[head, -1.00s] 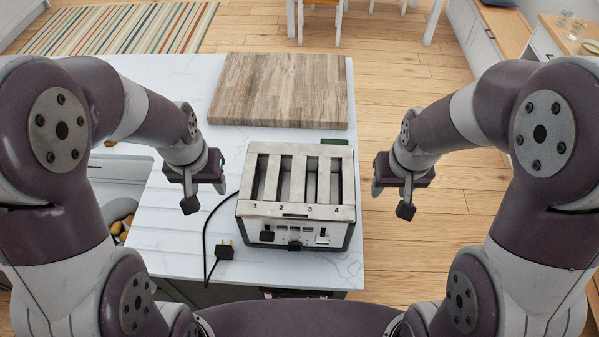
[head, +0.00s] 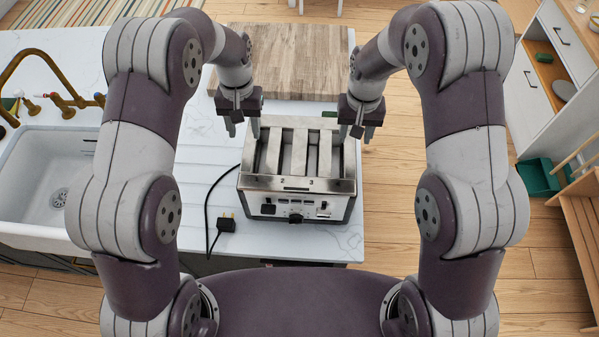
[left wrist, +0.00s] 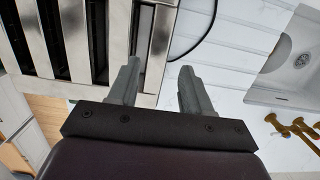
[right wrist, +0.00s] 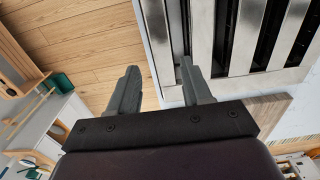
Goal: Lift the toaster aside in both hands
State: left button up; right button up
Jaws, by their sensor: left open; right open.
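The toaster (head: 296,184), a silver four-slot box with a dark base, stands upright on the white counter. My left gripper (head: 243,132) is open above its far left edge. In the left wrist view (left wrist: 158,80) one finger is over the toaster's top and the other over the counter. My right gripper (head: 353,134) is open above its far right edge. In the right wrist view (right wrist: 158,82) one finger is at the toaster's edge and the other beyond it, over the floor. I cannot tell whether any finger touches the toaster. Both grippers are empty.
A wooden board (head: 285,50) lies behind the toaster on the counter (head: 345,243). A black cord with a plug (head: 226,223) lies left of the toaster. A sink (head: 45,175) with a brass tap is further left. The counter's right edge is close to the toaster.

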aim_at(248, 152)
pick_arm(q)
jog(key=f, duration=0.3)
jog(key=s+f, duration=0.1)
jog(key=f, duration=0.7)
jog(key=shift+s+a+f, duration=0.1)
jog(key=shift+s, duration=0.1)
pick_arm(e)
notch_tip(248, 152, down, 11)
jog(key=shift+f, duration=0.15)
jog(key=shift+s, duration=0.1)
pick_arm(q)
grip_shut()
pick_arm(e)
grip_shut()
